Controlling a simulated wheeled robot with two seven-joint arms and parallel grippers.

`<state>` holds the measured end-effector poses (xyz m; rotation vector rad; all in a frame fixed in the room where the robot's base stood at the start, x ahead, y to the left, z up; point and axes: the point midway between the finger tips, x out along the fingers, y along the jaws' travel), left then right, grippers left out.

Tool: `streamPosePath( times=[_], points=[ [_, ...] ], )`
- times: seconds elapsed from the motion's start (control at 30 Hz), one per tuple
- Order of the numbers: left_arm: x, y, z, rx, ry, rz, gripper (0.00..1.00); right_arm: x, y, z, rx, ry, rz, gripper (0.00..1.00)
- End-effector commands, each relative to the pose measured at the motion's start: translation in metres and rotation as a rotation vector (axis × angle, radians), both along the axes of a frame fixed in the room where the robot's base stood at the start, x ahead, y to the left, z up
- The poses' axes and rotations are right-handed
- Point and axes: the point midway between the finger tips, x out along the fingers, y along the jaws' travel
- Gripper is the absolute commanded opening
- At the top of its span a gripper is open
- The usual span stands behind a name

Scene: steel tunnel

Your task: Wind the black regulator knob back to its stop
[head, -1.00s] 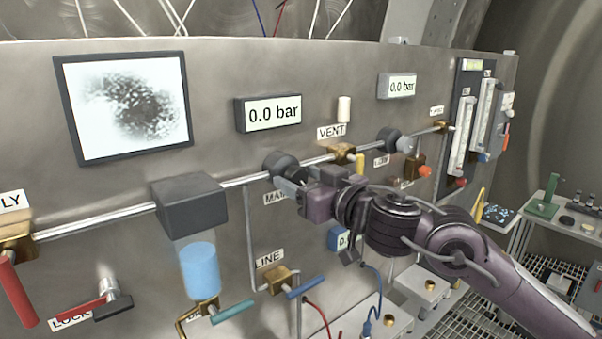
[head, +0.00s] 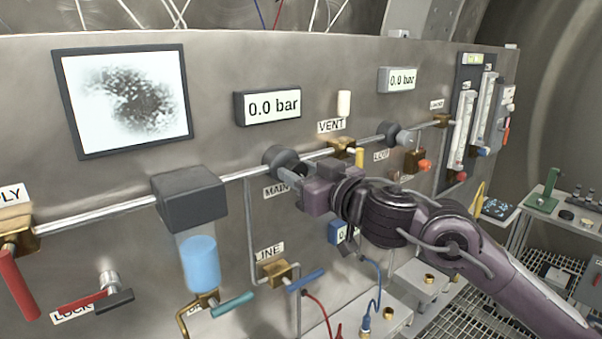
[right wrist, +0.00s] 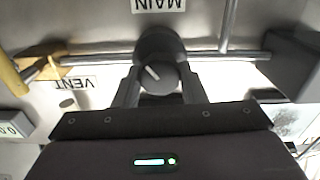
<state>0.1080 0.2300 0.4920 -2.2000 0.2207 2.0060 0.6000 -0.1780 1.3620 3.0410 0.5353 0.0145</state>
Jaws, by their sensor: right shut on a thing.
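The black regulator knob (right wrist: 158,77) is on the main regulator, by the upside-down MAIN label in the right wrist view, with a white pointer line on its face. In the head view the black regulator (head: 279,161) sits on the steel pipe and its front is partly hidden by my gripper. My right gripper (right wrist: 158,88) is shut on the knob, one finger on each side. In the head view the right gripper (head: 290,176) reaches it from the right. My left gripper is not in view.
A brass VENT valve (head: 342,147) sits just right of the regulator. Below are the LINE valve (head: 273,271) and its blue handle. A dark box (head: 190,199) is on the pipe at left.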

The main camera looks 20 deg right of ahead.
Motion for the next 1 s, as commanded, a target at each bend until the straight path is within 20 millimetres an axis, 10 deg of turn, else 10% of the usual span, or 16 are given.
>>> streamPosePath(
  times=[1.0],
  points=[
    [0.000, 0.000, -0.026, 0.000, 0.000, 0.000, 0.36, 0.000, 0.001, -0.002, -0.808, -0.295, -0.002, 0.15]
  ],
)
